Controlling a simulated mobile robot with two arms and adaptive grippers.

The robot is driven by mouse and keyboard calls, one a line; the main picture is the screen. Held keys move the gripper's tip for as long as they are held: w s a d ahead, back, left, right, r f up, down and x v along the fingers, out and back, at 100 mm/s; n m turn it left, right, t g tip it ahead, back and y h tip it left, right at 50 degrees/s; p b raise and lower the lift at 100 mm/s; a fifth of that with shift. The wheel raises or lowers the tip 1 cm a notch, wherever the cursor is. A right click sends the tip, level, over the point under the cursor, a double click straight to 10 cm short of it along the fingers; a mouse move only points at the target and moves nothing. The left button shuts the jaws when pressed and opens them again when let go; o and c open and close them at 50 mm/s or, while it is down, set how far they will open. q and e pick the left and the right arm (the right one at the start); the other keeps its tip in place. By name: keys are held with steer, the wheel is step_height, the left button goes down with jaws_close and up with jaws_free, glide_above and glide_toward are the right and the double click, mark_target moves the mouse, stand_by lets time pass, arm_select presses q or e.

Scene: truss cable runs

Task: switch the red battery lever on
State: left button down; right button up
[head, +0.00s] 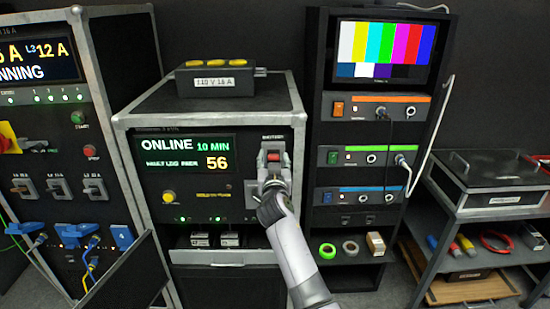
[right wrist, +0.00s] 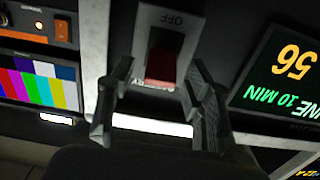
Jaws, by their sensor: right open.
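The red battery lever (head: 274,156) sits on a pale plate at the right of the front panel with the "ONLINE 10 MIN" screen (head: 187,153). In the right wrist view the red lever (right wrist: 162,68) stands between my fingers, at the end of its plate (right wrist: 167,22) away from the word OFF. My right gripper (head: 273,176) is open just in front of and below the lever; in the wrist view its fingers (right wrist: 160,82) flank the lever with gaps showing. Contact cannot be told. The lower part of the plate is hidden behind my gripper in the head view. My left gripper is not in view.
A black box with yellow buttons (head: 215,79) lies on top of this cabinet. A rack (head: 318,110) with a colour-bar monitor (head: 383,52) and hanging cables stands close on the right. A cabinet with breakers and blue plugs (head: 72,232) stands left. A cart (head: 478,214) stands far right.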

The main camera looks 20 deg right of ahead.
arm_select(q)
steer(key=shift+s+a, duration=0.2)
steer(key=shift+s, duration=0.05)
arm_select(e)
steer(key=shift+s+a+r, duration=0.1)
